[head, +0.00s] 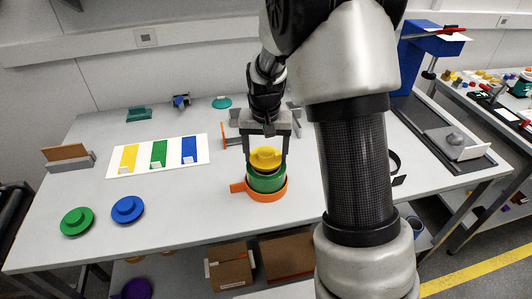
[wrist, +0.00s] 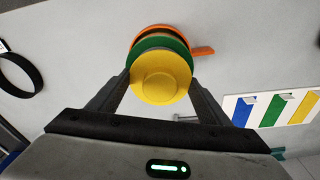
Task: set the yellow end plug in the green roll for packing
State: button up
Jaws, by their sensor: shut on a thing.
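The yellow end plug (head: 266,159), a flanged disc with a raised knob, is between the two fingers of my gripper (head: 267,155), which is shut on it. The green roll (head: 267,183) stands upright in an orange holder (head: 266,196) with a side handle, directly below the plug. In the wrist view the yellow plug (wrist: 160,76) covers much of the green roll (wrist: 164,43), and the orange holder (wrist: 201,51) shows behind. The plug looks level and just above the roll's top; whether they touch is hard to tell. The roll's opening is mostly hidden.
A green disc (head: 77,221) and a blue disc (head: 127,209) lie at the left front. A white board (head: 136,168) with yellow, green and blue strips lies behind them. A dark ring (head: 394,162) lies to the right. The table around the holder is clear.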

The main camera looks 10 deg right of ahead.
jog(key=shift+f, duration=0.2)
jog(key=shift+f+b, duration=0.5)
jog(key=shift+f, duration=0.05)
jog(key=shift+r, duration=0.2)
dwell(0.3)
jog(key=shift+r+p, duration=0.55)
jog(key=shift+r, duration=0.05)
jog(key=shift+d, duration=0.2)
jog(key=shift+f, duration=0.25)
dwell(0.6)
